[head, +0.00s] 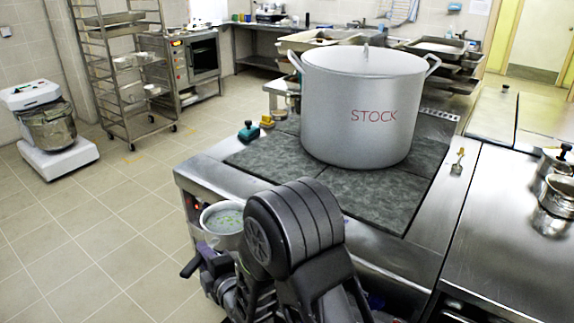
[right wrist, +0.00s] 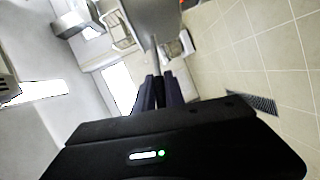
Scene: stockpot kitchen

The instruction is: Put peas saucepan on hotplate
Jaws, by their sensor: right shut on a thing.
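The peas saucepan (head: 222,218) is a small pale pan with green peas in liquid. In the head view it is near the front left corner of the hotplate (head: 375,195), outside the dark plates, and partly hidden by my right arm. My right gripper (head: 208,250) is shut on its handle. The hotplate has dark mottled plates in a steel top. My left gripper is not in view.
A large stockpot (head: 362,110) marked STOCK stands on the rear plates. The nearer plates are bare beside my arm. Small teal and yellow items (head: 249,131) sit at the left rear edge. Steel pots (head: 556,190) stand on the right counter.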

